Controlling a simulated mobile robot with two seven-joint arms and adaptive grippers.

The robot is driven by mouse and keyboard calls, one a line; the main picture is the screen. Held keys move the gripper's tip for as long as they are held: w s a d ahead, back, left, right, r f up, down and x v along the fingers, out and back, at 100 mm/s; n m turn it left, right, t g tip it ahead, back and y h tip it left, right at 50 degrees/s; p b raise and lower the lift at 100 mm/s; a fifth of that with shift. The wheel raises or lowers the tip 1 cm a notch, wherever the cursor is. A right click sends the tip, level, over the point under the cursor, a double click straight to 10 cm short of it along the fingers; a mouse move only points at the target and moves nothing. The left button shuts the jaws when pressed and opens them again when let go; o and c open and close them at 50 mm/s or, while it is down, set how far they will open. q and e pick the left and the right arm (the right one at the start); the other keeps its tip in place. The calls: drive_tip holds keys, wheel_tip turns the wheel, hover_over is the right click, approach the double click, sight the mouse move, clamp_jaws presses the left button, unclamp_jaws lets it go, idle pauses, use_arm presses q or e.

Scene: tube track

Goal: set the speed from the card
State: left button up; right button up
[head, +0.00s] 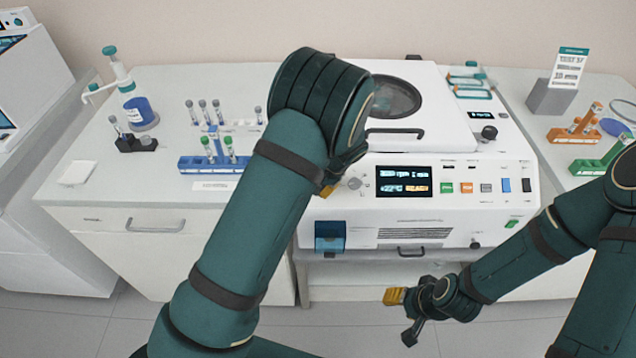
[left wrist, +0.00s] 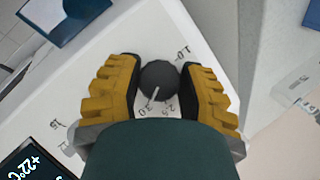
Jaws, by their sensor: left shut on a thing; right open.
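The white machine (head: 455,207) has a lit display (head: 404,182) on its front panel. In the left wrist view a dark round knob (left wrist: 160,80) sits between the yellow pads of my left gripper (left wrist: 160,85), which is shut on it. The knob's white pointer faces the lower edge, near marks that look like 3.0 and 2.5. In the head view my left arm hides most of this spot. A card (head: 568,66) stands upright at the back right; its small print is hard to read. My right gripper (head: 402,315) is open and empty, low in front of the machine.
Blue tube rack (head: 215,165) and wash bottle (head: 138,105) stand on the left bench. Orange rack (head: 575,134) and green rack (head: 592,165) stand on the right. Coloured buttons (head: 466,188) line the panel. Floor in front is clear.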

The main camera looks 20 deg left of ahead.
use_arm(q)
drive_tip(key=shift+s+f, duration=0.1)
drive_tip(key=shift+f, duration=0.05)
drive_tip(key=o, duration=1.2)
drive_tip(key=v, duration=1.2)
drive_tip(key=s+f+n+g+h, duration=0.1)
drive_tip(key=s+f+h, duration=0.2)
drive_tip(key=s+f, duration=0.4)
drive_tip(key=s+f+n+h, duration=0.1)
drive_tip(key=s+f+h, duration=0.25)
drive_tip(key=f, duration=0.55)
drive_tip(key=s+d+f+n+t+h, duration=0.1)
drive_tip(key=s+d+f+n+h, duration=0.1)
drive_tip(key=s, duration=0.9)
drive_tip(key=shift+f+n+t, duration=0.4)
drive_tip(key=shift+f+n, duration=0.15)
drive_tip(key=shift+n, duration=0.55)
